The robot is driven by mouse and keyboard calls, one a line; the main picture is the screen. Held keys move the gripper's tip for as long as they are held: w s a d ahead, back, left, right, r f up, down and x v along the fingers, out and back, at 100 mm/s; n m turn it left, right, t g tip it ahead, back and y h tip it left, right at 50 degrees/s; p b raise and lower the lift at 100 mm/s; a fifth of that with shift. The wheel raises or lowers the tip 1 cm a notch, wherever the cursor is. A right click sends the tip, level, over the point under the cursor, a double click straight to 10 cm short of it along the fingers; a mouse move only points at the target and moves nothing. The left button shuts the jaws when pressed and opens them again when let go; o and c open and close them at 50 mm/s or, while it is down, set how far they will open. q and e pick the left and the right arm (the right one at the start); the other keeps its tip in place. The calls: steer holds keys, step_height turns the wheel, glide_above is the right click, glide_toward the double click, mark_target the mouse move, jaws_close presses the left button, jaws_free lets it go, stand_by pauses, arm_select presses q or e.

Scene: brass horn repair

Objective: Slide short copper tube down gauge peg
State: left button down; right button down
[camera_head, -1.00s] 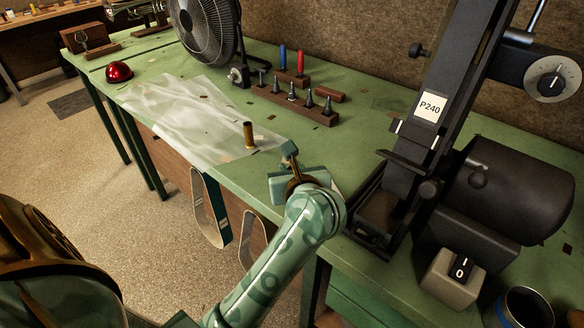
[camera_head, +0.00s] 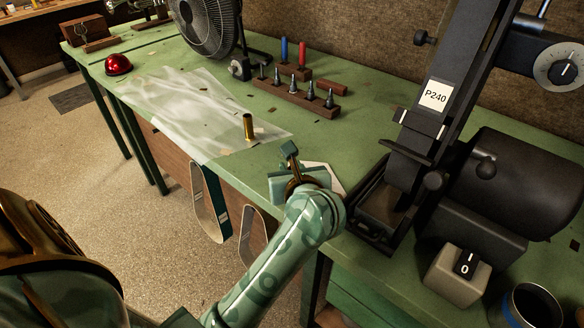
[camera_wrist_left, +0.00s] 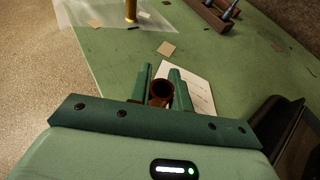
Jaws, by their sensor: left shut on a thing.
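The short copper tube (camera_wrist_left: 161,92) is between the two green fingers of my left gripper (camera_wrist_left: 160,75) in the left wrist view, its open end facing the camera. In the head view my left gripper (camera_head: 290,158) is over the bench's front edge, left of the sander; the tube is hard to make out there. A red peg (camera_head: 302,53) and a blue peg (camera_head: 284,49) stand upright on a small wooden block at the back. A wooden rack (camera_head: 290,98) in front of them holds several dark pointed metal pegs. I cannot tell which is the gauge peg. My right gripper is not in view.
A brass tube (camera_head: 248,127) stands upright on a clear plastic sheet (camera_head: 190,105). A white card (camera_head: 325,176) lies by my gripper. A belt sander (camera_head: 420,150) is to the right, a fan (camera_head: 208,22) behind. Sanding belts (camera_head: 207,205) hang off the front edge. Bare bench lies between gripper and rack.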

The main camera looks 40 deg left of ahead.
arm_select(q)
steer(key=c, duration=1.2)
jaws_free()
steer(key=shift+r, duration=0.1)
